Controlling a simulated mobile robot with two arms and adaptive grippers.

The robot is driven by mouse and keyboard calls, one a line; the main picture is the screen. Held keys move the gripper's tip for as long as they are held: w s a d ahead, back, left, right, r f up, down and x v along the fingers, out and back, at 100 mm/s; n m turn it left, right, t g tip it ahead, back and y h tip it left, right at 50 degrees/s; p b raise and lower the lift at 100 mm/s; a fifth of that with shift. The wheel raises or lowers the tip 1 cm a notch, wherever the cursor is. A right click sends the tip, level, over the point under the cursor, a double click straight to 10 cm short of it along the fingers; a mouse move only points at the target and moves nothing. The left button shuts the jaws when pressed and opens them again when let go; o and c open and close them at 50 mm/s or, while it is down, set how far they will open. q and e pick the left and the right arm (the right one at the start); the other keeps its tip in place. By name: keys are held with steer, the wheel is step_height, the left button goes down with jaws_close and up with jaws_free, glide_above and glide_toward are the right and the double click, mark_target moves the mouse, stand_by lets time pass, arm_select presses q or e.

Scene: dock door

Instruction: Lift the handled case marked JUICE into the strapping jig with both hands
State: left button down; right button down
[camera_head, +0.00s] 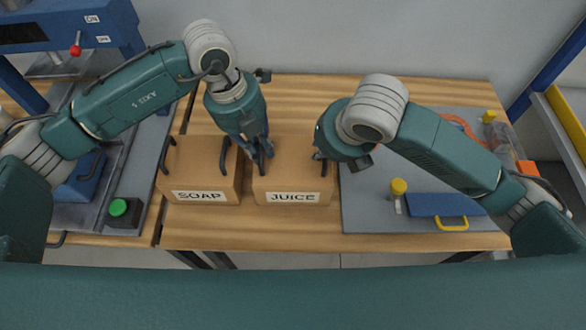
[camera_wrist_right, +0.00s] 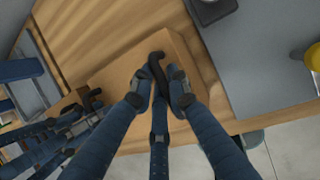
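The case marked JUICE (camera_head: 293,183) is a brown box with dark handles on its left and right sides. It stands upright on the wooden table. My left gripper (camera_head: 259,152) is at its left handle; whether the fingers are closed on it is hidden. My right gripper, mostly hidden behind its wrist in the head view, is at the right handle (camera_head: 324,167). In the right wrist view, the fingers of my right gripper (camera_wrist_right: 160,88) lie on both sides of the dark handle (camera_wrist_right: 156,66), close to it. I cannot tell whether they grip it. I cannot tell which fixture is the strapping jig.
A case marked SOAP (camera_head: 198,184) stands close on the left. A grey plate (camera_head: 370,210) on the right holds a yellow-topped post (camera_head: 398,188) and a blue piece with a yellow handle (camera_head: 450,222). A blue-framed station with a green button (camera_head: 119,207) stands at left.

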arm_select(q)
steer(key=shift+r, duration=0.25)
arm_select(e)
steer(key=shift+r, duration=0.2)
